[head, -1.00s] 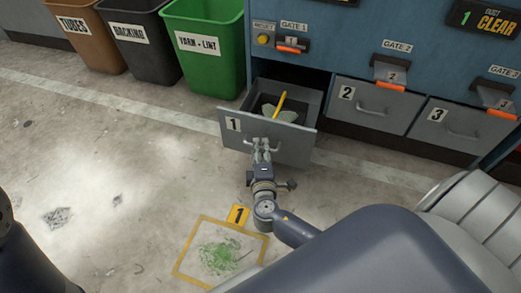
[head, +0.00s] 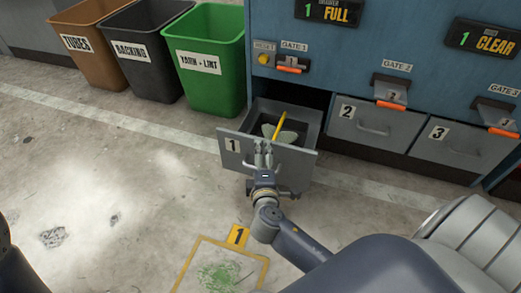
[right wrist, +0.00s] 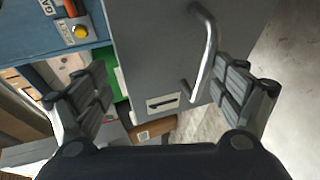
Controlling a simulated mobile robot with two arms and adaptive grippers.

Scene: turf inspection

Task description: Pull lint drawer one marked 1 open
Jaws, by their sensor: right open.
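Lint drawer 1 (head: 290,159) is a grey drawer with a white 1 label (head: 233,145). It stands pulled out of the blue cabinet, with a yellow stick and pale grey-green material inside. My left gripper is not in view.
Closed drawers 2 (head: 370,128) and 3 (head: 452,150) are to the right. Gate levers sit above the drawers. Brown (head: 93,55), black (head: 145,62) and green (head: 210,75) bins stand left. A yellow floor square (head: 190,262) is in front, with clear floor to the left.

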